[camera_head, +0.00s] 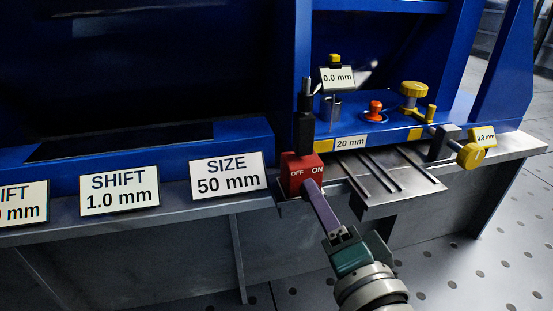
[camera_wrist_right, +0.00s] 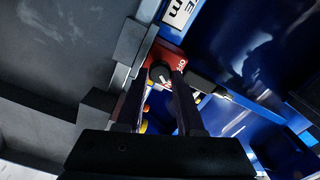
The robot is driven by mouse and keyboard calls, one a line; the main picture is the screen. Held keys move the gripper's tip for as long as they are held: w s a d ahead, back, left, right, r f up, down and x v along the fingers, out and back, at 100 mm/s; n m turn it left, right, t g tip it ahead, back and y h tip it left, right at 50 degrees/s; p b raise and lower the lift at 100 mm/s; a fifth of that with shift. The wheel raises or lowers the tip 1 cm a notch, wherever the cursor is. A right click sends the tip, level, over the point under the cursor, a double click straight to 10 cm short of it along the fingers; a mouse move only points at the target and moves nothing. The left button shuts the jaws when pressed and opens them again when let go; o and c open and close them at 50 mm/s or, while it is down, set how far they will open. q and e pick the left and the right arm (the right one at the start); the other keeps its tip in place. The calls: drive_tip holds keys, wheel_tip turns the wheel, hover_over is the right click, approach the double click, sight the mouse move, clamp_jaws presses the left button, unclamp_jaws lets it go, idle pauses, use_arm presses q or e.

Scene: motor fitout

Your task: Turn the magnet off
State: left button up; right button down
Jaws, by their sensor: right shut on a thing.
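The magnet is a red block (camera_head: 297,165) marked OFF and ON, on the metal ledge in front of the blue machine. A black post stands up from it. My right gripper (camera_head: 312,187) reaches it from the front, its fingers at the block's face, below the ON mark. In the right wrist view the red block (camera_wrist_right: 178,58) shows beyond the fingers, and a dark round knob (camera_wrist_right: 159,73) sits between the fingertips (camera_wrist_right: 164,82). The gripper is shut on this knob. In the head view the fingers hide the knob, so I cannot tell its setting. My left gripper is not in view.
Signs reading SIZE 50 mm (camera_head: 228,176) and SHIFT 1.0 mm (camera_head: 119,190) stand left of the magnet. Right of it are a slotted metal plate (camera_head: 385,180), an orange knob (camera_head: 375,111) and yellow knobs (camera_head: 413,90). The floor in front is open.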

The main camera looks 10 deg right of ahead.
drive_tip(key=shift+m, duration=0.9)
drive_tip(key=c, duration=0.5)
unclamp_jaws()
drive_tip(key=shift+s, duration=0.1)
drive_tip(key=s+p, duration=0.2)
drive_tip(key=s, duration=0.3)
drive_tip(key=s+p, duration=0.1)
drive_tip(key=s, duration=0.3)
drive_tip(key=shift+s+d+p, duration=0.2)
drive_tip(key=shift+s+p, duration=0.2)
